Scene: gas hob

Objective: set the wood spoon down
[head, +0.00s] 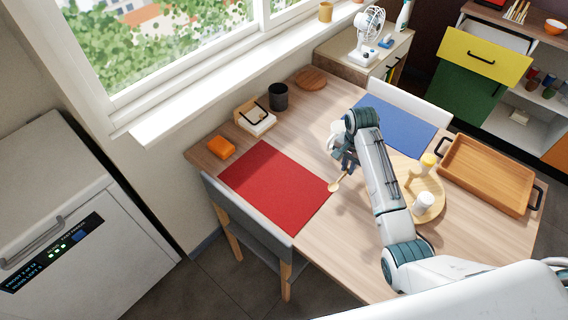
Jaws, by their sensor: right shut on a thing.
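The wood spoon (335,187) shows as a small pale bowl end just below my right gripper (347,165), near the right edge of the red mat. My right gripper is shut on the spoon; its handle is mostly hidden by the gripper. I cannot tell whether the spoon touches the table. My right arm reaches in from the lower right across the table. My left gripper is not in view.
The wooden table (330,239) bears a red mat (275,187), a blue mat (400,127), a round board (431,187) with a white cup (424,202), and a wooden tray (486,174). A black cup (278,97) and a napkin holder (254,115) stand near the window.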

